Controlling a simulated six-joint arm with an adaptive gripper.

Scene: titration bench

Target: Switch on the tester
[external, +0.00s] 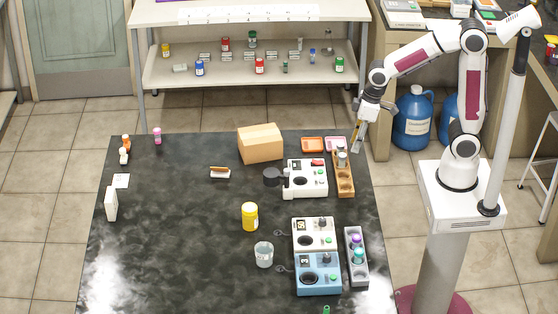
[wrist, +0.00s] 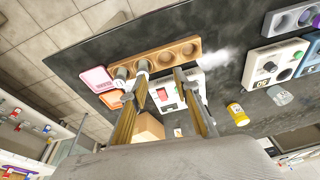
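My gripper (external: 357,149) is above the bench's far right corner, beyond and to the right of the instrument. In the wrist view my gripper (wrist: 160,73) has its fingers apart, with nothing held.
A wooden rack (external: 345,184) with small vials stands just right of the instrument. Orange (external: 312,144) and pink trays lie behind it, and a cardboard box (external: 260,144) stands behind left. White (external: 303,241) and blue (external: 306,288) devices stand nearer. The bench's left middle is largely clear.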

